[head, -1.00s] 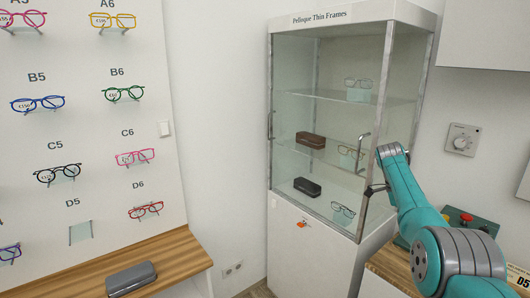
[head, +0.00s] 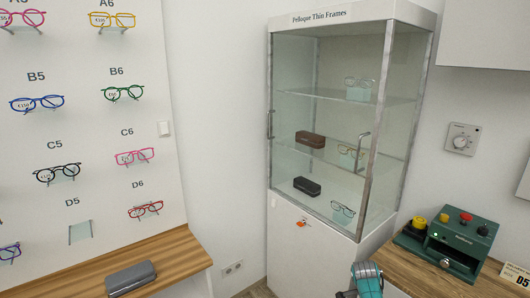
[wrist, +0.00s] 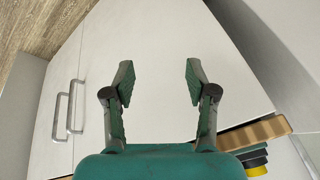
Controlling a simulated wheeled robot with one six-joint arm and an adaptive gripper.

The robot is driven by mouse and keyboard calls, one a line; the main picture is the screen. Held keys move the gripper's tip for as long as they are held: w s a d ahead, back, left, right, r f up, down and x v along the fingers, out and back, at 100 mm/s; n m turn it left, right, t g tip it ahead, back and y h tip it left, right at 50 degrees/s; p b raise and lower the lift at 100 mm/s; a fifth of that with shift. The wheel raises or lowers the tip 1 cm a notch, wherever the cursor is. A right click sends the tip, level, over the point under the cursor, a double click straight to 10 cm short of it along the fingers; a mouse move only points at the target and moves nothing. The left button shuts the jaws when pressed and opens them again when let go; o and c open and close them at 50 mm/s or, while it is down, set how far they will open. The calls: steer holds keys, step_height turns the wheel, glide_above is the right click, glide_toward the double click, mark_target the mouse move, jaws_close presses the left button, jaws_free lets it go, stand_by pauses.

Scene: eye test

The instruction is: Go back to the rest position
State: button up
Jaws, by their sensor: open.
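My gripper (wrist: 158,85) is open and empty in the wrist view. Its two fingers stand wide apart in front of a white cabinet front (wrist: 155,45). In the head view only a teal part of my arm shows at the bottom edge, right of the middle, below the glass display case (head: 335,130). The fingertips cannot be made out there.
A wooden counter (head: 400,276) with a green machine (head: 447,243) stands at the right. A wooden shelf (head: 180,254) with a grey glasses case (head: 131,279) is at the lower left. Cabinet handles (wrist: 65,110) show left in the wrist view. Glasses hang on the left wall panel.

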steer(key=s+a+f+n+t+y, duration=0.1)
steer(key=s+a+f+n+t, duration=0.35)
steer(key=s+f, duration=1.05)
steer(key=s+a+n+t+y, duration=0.1)
steer(key=s+a+n, duration=0.3)
steer(key=s, duration=0.6)
steer(key=s+a+n+t, duration=0.1)
steer(key=s+a, duration=0.4)
steer(key=s, duration=0.4)
steer(key=s+a+r+n+t, duration=0.25)
steer(key=s+r, duration=0.25)
steer(key=s, duration=0.6)
steer(key=s+r+n+t, duration=0.1)
steer(key=s+r, duration=0.5)
steer(key=r, duration=0.3)
steer(key=s+a+r+n+t+y, duration=0.1)
steer(key=s+r+n, duration=0.1)
steer(key=s+r, duration=0.4)
steer(key=s+a+r+n+t, duration=0.1)
steer(key=s+r, duration=0.5)
steer(key=r, duration=0.7)
steer(key=shift+a+n+y, duration=0.25)
steer(key=shift+n+y, duration=0.15)
steer(key=shift+n, duration=0.3)
